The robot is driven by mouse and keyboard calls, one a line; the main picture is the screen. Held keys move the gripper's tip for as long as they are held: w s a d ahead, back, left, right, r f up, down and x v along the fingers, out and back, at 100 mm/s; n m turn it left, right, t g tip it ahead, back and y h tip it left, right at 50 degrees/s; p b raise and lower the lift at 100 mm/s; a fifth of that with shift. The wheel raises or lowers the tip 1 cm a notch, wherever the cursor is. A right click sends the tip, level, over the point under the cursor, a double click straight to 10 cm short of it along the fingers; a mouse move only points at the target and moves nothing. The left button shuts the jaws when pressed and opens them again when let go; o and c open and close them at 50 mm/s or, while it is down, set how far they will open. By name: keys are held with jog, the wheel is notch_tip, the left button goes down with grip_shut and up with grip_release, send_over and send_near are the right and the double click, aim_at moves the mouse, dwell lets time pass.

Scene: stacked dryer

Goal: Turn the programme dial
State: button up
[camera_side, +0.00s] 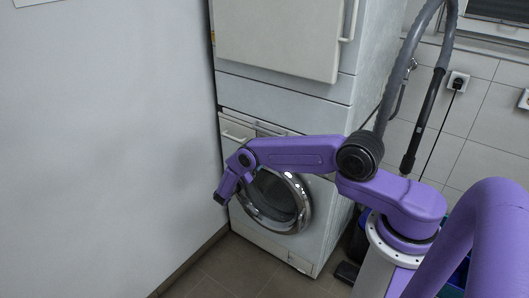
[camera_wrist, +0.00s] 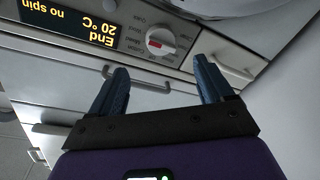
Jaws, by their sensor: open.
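The programme dial (camera_wrist: 160,42) is a round pale knob with a red mark, on the washer's control panel in the wrist view. That view is upside down, with lettering around the dial. My gripper (camera_wrist: 158,68) is open and empty; its two blue fingers stand on either side of the dial in the picture, apart from it. How far the fingertips are from the panel I cannot tell. In the side view my gripper (camera_side: 223,192) is low at the left front of the washer (camera_side: 318,225). The dial cannot be made out there.
A lit display (camera_wrist: 65,22) reads "End 20 °C no spin". A handle bar (camera_wrist: 135,80) runs along the drawer front near the fingers. The round door (camera_side: 275,203) is behind my arm in the side view. A white wall (camera_side: 100,140) is close on the left.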

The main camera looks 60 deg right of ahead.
jog(key=d, duration=0.3)
jog(key=w+d, duration=0.1)
jog(key=d, duration=0.6)
jog(key=shift+w, duration=0.15)
jog(key=shift+c, duration=0.3)
jog(key=c, duration=1)
